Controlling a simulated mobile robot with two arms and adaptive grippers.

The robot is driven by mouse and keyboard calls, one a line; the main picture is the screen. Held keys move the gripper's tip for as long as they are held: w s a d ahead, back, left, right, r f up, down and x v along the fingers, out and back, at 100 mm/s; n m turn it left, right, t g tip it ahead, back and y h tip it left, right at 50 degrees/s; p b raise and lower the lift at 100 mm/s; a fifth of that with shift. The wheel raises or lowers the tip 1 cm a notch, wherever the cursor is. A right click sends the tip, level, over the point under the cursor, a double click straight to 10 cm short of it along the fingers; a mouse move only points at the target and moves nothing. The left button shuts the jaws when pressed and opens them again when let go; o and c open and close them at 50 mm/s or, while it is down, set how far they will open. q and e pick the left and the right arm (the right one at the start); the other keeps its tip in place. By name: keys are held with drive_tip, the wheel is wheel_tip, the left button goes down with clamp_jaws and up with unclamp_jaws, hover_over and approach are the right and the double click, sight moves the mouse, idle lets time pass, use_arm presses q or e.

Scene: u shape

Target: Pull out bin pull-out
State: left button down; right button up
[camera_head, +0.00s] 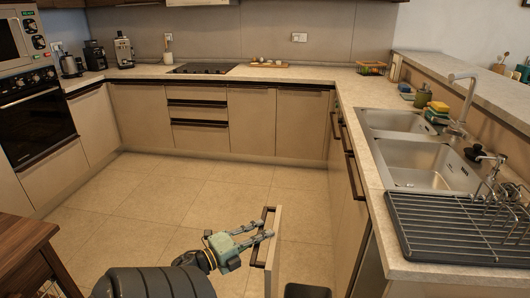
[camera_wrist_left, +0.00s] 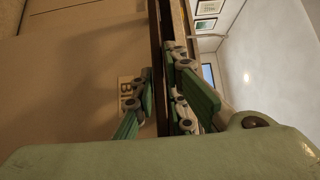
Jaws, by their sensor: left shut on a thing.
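The bin pull-out's narrow beige front (camera_head: 274,262) stands out from the right-hand cabinet run, at the bottom of the head view. Its dark upright handle (camera_head: 259,252) faces left. A dark bin (camera_head: 306,291) shows partly behind the front, cut off by the picture's bottom edge. My left gripper (camera_head: 266,226) reaches in from the left and is shut on the handle near its top. In the left wrist view, the gripper's fingers (camera_wrist_left: 161,88) close around the dark handle bar, beside a "BIN" label (camera_wrist_left: 125,96) on the front. My right gripper is not in view.
The tiled floor (camera_head: 165,205) left of the front is open. The right counter (camera_head: 372,195) carries a sink (camera_head: 425,165) and a dark drying rack (camera_head: 455,228). A brown wooden table (camera_head: 28,250) stands at the lower left.

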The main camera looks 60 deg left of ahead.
use_arm(q)
drive_tip(key=shift+f, duration=0.1)
drive_tip(key=c, duration=1.8)
unclamp_jaws()
drive_tip(key=shift+o, duration=0.2)
drive_tip(key=s+d, duration=0.1)
drive_tip(key=s, duration=1.1)
